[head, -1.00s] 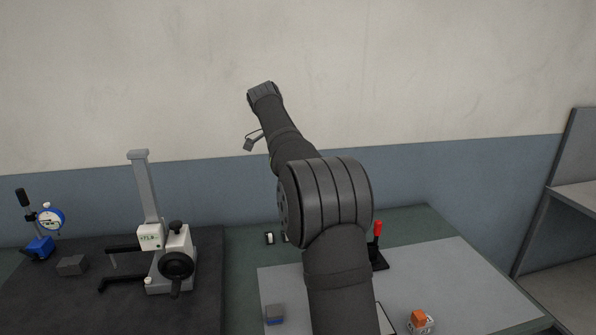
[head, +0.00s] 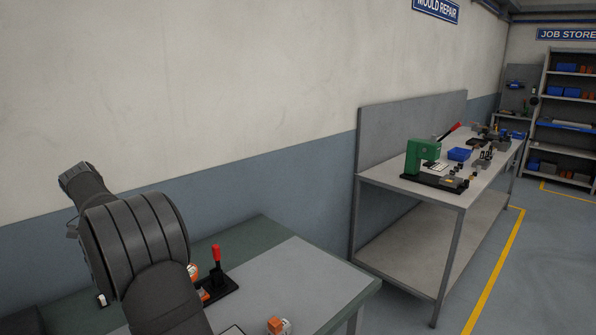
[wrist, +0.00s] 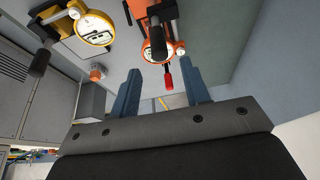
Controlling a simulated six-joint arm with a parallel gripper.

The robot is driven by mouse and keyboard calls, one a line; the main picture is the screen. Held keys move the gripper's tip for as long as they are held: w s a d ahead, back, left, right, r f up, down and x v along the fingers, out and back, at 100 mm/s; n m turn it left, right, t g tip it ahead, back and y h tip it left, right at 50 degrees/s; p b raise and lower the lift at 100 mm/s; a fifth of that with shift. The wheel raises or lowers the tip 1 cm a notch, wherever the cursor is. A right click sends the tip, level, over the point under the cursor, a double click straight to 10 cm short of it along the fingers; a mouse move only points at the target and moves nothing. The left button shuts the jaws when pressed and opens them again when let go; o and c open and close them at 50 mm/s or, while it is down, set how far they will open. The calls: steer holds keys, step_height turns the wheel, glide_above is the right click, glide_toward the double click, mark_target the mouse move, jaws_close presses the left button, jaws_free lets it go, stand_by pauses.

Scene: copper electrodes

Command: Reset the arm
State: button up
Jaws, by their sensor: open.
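My arm is raised over the bench at the lower left of the head view. Its far end is there, but the gripper is hidden from that camera. In the wrist view my gripper (wrist: 160,72) is open, its two blue-grey fingers apart with nothing held between them. A red-tipped handle (wrist: 167,77) shows beyond the gap between the fingers, apart from them.
In the wrist view, an orange device (wrist: 155,35) and a yellow dial device (wrist: 93,32) appear at top. In the head view, a red-handled clamp (head: 217,262) and an orange-topped block (head: 277,326) stand on the bench. A second bench (head: 395,187) holds a green press (head: 421,157).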

steer(key=x, duration=0.8)
steer(key=v, duration=1.8)
steer(key=x, duration=1.7)
steer(key=shift+w+d+f, duration=0.15)
steer(key=shift+f, duration=0.2)
steer(key=n+t+y, duration=0.1)
steer(key=n, duration=0.3)
steer(key=shift+w+n, duration=0.1)
steer(key=shift+n, duration=0.3)
steer(key=n+y, duration=0.1)
steer(key=n, duration=0.2)
steer(key=shift+a+n+t+y, duration=0.2)
steer(key=shift+n+t+y, duration=0.1)
steer(key=shift+y, duration=0.1)
steer(key=n+y, duration=0.1)
steer(key=n, duration=0.3)
steer(key=shift+a+y, duration=0.15)
steer(key=shift+y, duration=0.25)
steer(key=shift+a+n+g+y, duration=0.1)
steer(key=shift+n+g+y, duration=0.2)
steer(key=shift+n, duration=0.75)
steer(key=shift+a+n+g+y, duration=0.15)
steer(key=shift+n+y, duration=0.25)
steer(key=shift+n, duration=0.65)
steer(key=shift+d, duration=0.1)
